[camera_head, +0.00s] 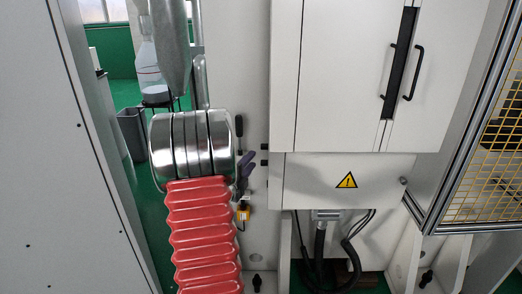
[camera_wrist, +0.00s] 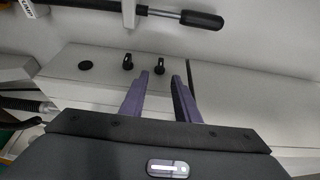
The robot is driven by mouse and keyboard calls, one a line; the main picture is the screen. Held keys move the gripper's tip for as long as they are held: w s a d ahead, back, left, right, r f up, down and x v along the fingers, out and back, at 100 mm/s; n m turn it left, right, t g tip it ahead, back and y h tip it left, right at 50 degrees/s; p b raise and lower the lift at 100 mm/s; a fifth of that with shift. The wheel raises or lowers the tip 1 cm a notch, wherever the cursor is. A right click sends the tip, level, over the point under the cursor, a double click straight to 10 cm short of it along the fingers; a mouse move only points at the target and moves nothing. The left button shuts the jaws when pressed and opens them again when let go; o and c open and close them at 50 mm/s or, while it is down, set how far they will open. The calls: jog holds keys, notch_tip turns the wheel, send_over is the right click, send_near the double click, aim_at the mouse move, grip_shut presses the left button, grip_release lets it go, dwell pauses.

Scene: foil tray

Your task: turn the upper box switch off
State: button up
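The upper box switch (camera_wrist: 160,66) is a small black knob on the side of a pale box. In the wrist view it appears just beyond and between my fingertips; contact cannot be told. In the head view it is a small dark knob (camera_head: 264,147) on the cabinet's left side. A second black knob (camera_wrist: 128,62) lies to its left in the wrist view and shows below it in the head view (camera_head: 264,162). My gripper (camera_wrist: 161,77) has two purple fingers, apart with a gap between them. In the head view my gripper (camera_head: 246,163) is left of the knobs.
A rod with a black handle (camera_wrist: 202,19) runs above the fingers in the wrist view. A white cabinet (camera_head: 340,75) with dark door handles stands right in the head view. Cables (camera_head: 350,255) hang below. A yellow mesh fence (camera_head: 500,140) is far right.

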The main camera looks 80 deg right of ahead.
aim_at(263, 146)
jog(key=s+d, duration=0.1)
jog(key=d, duration=0.8)
jog(key=shift+s+d, duration=0.3)
jog(key=shift+d, duration=0.05)
jog(key=shift+c, duration=0.4)
grip_shut()
jog(key=shift+d, duration=0.15)
